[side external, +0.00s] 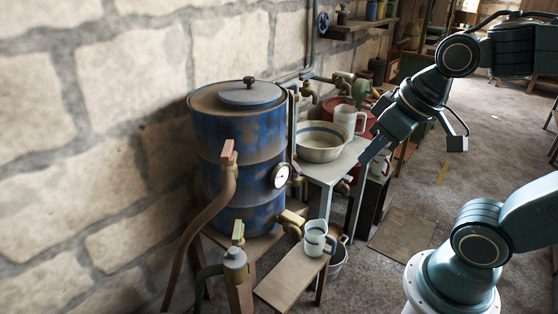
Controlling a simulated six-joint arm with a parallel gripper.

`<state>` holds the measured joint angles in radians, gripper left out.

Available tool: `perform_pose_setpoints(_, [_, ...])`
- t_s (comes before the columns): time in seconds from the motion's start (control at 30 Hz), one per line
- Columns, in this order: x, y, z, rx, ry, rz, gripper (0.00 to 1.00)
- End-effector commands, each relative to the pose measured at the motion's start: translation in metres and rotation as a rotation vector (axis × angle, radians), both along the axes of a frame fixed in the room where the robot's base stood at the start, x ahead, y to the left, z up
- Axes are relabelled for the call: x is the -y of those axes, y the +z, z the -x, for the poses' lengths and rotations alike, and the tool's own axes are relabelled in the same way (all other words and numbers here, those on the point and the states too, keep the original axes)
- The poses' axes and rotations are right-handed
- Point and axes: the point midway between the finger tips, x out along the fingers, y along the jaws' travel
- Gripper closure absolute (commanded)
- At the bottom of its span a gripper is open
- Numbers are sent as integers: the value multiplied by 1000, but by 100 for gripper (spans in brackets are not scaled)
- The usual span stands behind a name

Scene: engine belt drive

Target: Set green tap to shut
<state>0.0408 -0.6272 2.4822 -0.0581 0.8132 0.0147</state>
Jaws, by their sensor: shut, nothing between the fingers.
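My gripper (371,153) points down and left over the right edge of the grey side table, its slim fingers together with nothing visible between them. Several taps show. A greenish fitting (361,88) sits at the back, beyond the white jug. I cannot tell for sure which one is the green tap, nor its handle setting. My gripper is well apart from the foreground tap and nearer the back fitting.
A blue drum (240,175) with a gauge (281,175) and a brass tap (291,220) stands at the left. A bowl (318,143) and white jug (345,118) sit on the side table (325,172). Open floor lies right.

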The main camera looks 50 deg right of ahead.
Motion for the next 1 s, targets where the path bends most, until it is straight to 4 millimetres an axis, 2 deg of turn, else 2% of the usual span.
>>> perform_pose_setpoints(0.47, [-3, -46, -80, -56, -22, -128, 100])
perform_pose_setpoints(1.0, [4, -124, -151, -89, -124, -363, 100])
